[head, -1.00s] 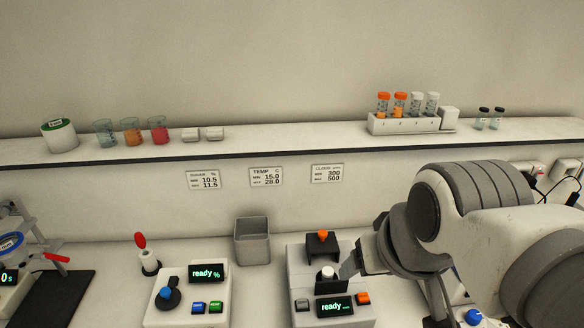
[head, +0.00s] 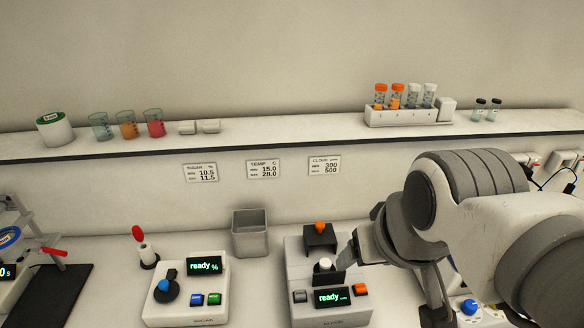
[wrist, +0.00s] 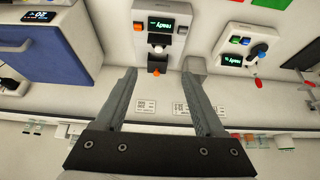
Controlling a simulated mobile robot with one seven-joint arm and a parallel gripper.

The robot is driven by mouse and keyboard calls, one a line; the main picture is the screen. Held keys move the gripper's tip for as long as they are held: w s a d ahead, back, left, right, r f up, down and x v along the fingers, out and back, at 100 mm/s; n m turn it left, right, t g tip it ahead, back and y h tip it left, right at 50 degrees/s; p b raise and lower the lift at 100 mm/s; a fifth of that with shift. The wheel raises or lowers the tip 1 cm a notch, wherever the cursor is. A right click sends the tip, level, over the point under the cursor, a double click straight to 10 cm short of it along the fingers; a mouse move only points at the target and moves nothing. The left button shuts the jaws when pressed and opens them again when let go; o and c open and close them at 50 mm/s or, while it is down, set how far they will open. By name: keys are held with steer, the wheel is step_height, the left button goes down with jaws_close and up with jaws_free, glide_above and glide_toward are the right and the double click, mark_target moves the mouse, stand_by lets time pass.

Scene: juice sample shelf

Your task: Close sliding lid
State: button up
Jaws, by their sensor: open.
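The cloud meter (head: 333,310) is a pale box on the bench with a "ready" display. Its black sliding lid (head: 320,240), topped by an orange knob (head: 320,227), sits at the back of the box. In front of it a white round top (head: 325,264) is exposed, with a dark upright plate before it. The lid also shows in the wrist view (wrist: 157,62). My gripper (wrist: 160,70) is open and empty, its fingers apart on either side of the lid in that view. I cannot tell its height above the lid. In the head view my wrist partly hides the fingers right of the lid.
A grey open bin (head: 251,240) stands left behind the meter. The sugar meter (head: 188,298) is further left. A shelf (head: 270,143) behind holds beakers and a tube rack (head: 402,118). My arm covers the right of the bench.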

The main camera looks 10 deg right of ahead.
steer(key=shift+c, duration=1.1)
steer(key=shift+w, duration=0.3)
steer(key=shift+c, duration=1.2)
steer(key=w+b, duration=0.3)
steer(key=w, duration=0.2)
steer(key=shift+w+a, duration=0.1)
steer(key=shift+w, duration=0.25)
jaws_close()
steer(key=w+f+n+g+b, duration=0.1)
steer(key=w+f+b, duration=0.35)
steer(key=w, duration=0.75)
steer(key=w+f+n+g+b, duration=0.1)
steer(key=w+f+b, duration=0.35)
steer(key=w, duration=0.85)
glide_above(320, 236)
steer(key=w, duration=0.3)
steer(key=shift+y, duration=0.3)
steer(key=shift+f, duration=5.35)
